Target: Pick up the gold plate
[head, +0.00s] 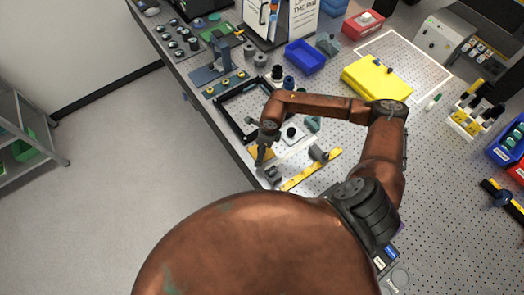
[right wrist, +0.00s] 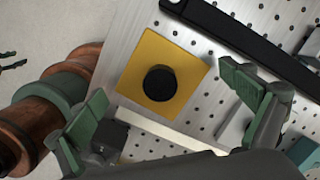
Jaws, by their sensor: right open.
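The gold plate (right wrist: 186,62) is a flat square with a round black knob (right wrist: 160,82) on its middle. It lies on the perforated table, and in the head view its gold surface (head: 264,152) shows partly behind my right gripper (head: 264,156). In the right wrist view my right gripper (right wrist: 163,90) has its green fingers spread wide, one at the lower left of the plate and one to its right. Nothing is between the fingers' pads that they touch, and the plate rests apart from them. My left gripper is not seen.
A black frame (head: 233,122) lies just beyond the plate. A yellow bar (head: 312,170) and small grey mounts (head: 318,153) are to its right. A yellow case (head: 375,80) and a blue bin (head: 304,57) stand farther back. The table's left edge is close to the plate.

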